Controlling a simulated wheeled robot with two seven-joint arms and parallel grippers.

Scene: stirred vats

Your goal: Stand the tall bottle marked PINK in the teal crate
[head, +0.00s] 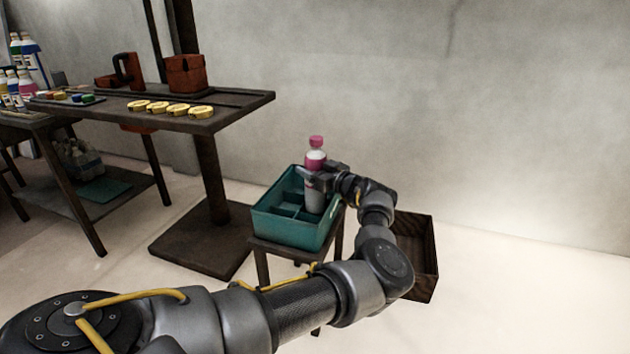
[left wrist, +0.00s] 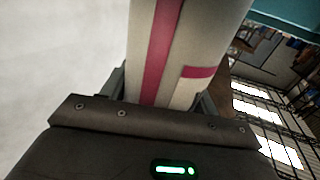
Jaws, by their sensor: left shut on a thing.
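The tall bottle (head: 315,160) has a pink cap and a white body with a pink band. My left gripper (head: 314,178) is shut on its body and holds it upright over the teal crate (head: 280,230). The bottle's lower part reaches down inside the crate's walls, towards the right side; I cannot tell whether its base touches the crate floor. In the left wrist view the white bottle with pink stripes (left wrist: 180,50) fills the space between the jaws. The crate has dividers, and the compartments I can see look empty. My right gripper is not in view.
The crate stands on a small dark stand (head: 262,262). A brown wooden box (head: 428,250) is at its right. A dark table (head: 235,112) at the left back bears yellow round pieces (head: 170,108) and a rust-red block (head: 185,75). More bottles (head: 30,60) stand at the far left.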

